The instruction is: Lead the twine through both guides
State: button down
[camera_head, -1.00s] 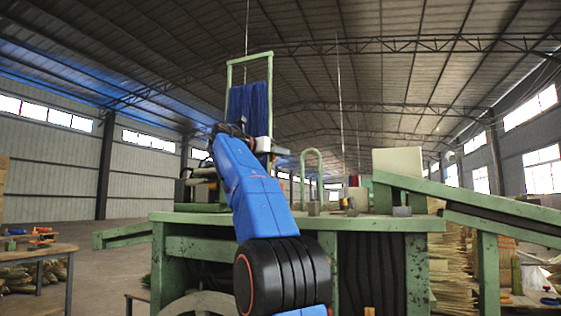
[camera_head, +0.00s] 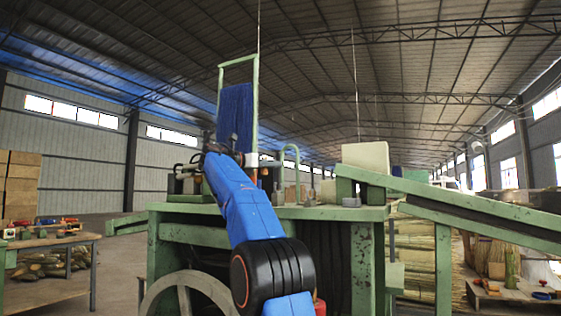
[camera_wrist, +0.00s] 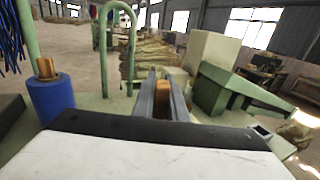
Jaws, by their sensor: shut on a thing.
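My gripper (camera_wrist: 162,98) is shut on a small orange-brown piece (camera_wrist: 163,103) above the green machine top in the wrist view. I cannot tell whether it is the twine's end; no strand is clear. A green hoop (camera_wrist: 131,45) stands upright just beyond and left of the jaws, apart from them, perhaps one of the guides. It also shows in the head view (camera_head: 283,165). A blue cylinder with a copper-coloured top (camera_wrist: 50,97) stands at the left of the wrist view.
Blue strands (camera_head: 236,112) hang in a tall green frame (camera_head: 255,80) behind my arm. A pale upright panel (camera_head: 365,157) and a sloping green chute (camera_head: 460,205) stand to the right. Small grey blocks (camera_head: 351,202) sit on the machine top (camera_head: 330,212).

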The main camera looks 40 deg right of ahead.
jog(key=s+d, duration=0.3)
jog(key=s, duration=0.9)
jog(key=shift+s+d, duration=0.25)
jog(key=shift+d, duration=0.05)
jog(key=shift+f, duration=0.1)
dwell(0.4)
notch_tip(320, 180, down, 2)
jog(key=shift+f, duration=0.1)
dwell(1.4)
jog(key=shift+s, duration=0.1)
jog(key=s+d, duration=0.1)
jog(key=s, duration=0.2)
jog(key=s+d, duration=0.2)
jog(key=s, duration=0.2)
jog(key=s+d, duration=0.2)
jog(key=s, duration=0.1)
jog(key=shift+s+d, duration=0.15)
jog(key=shift+s, duration=0.2)
dwell(0.5)
